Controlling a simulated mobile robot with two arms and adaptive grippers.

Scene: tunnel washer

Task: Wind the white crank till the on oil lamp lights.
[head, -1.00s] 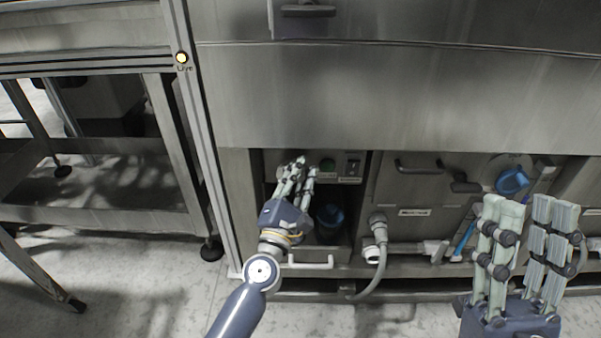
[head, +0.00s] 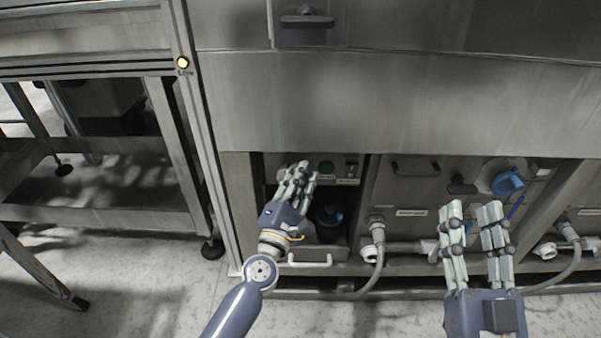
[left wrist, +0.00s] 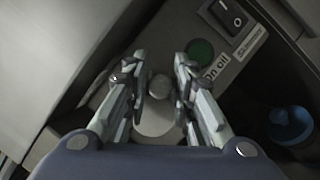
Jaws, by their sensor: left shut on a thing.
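The white crank (left wrist: 155,122) shows in the left wrist view as a pale round disc with a greyish knob. My left gripper (left wrist: 159,75) is shut on the crank's knob, with a finger on each side of it. In the head view my left gripper (head: 300,172) reaches into the lower bay and hides most of the crank. The on oil lamp (left wrist: 200,52) is a dark green disc that looks unlit, just beyond the crank; it also shows in the head view (head: 326,167). My right gripper (head: 471,210) is open and empty at the lower right.
A black rocker switch (left wrist: 232,14) sits beside the lamp. A blue cap (head: 329,214) is below in the bay. A white handle (head: 311,261) runs along the bay's front. A blue knob (head: 507,183) and a grey hose (head: 378,262) are to the right.

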